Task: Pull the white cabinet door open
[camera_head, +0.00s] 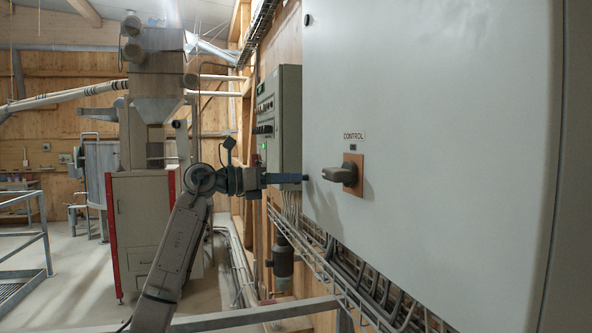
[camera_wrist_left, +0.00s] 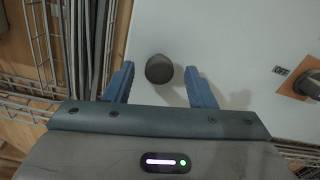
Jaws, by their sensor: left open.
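The white cabinet door (camera_head: 440,120) fills the right of the head view and looks shut. It also shows in the left wrist view (camera_wrist_left: 240,35). A round dark knob (camera_wrist_left: 159,69) sits near the door's left edge. My left gripper (camera_head: 300,178) comes in from the left at that edge. In the left wrist view its two blue fingers (camera_wrist_left: 159,73) are open, one on each side of the knob, with visible gaps. A grey rotary handle on a copper-coloured plate (camera_head: 355,188), labelled CONTROL, is to the right of the gripper. My right gripper is not in view.
Wire cable trays with grey cables (camera_head: 375,290) run below the cabinet. A smaller grey control box (camera_head: 287,110) hangs behind my left gripper. A grey metal rail (camera_head: 250,314) crosses the bottom. A machine with red edges (camera_head: 140,230) stands at the left.

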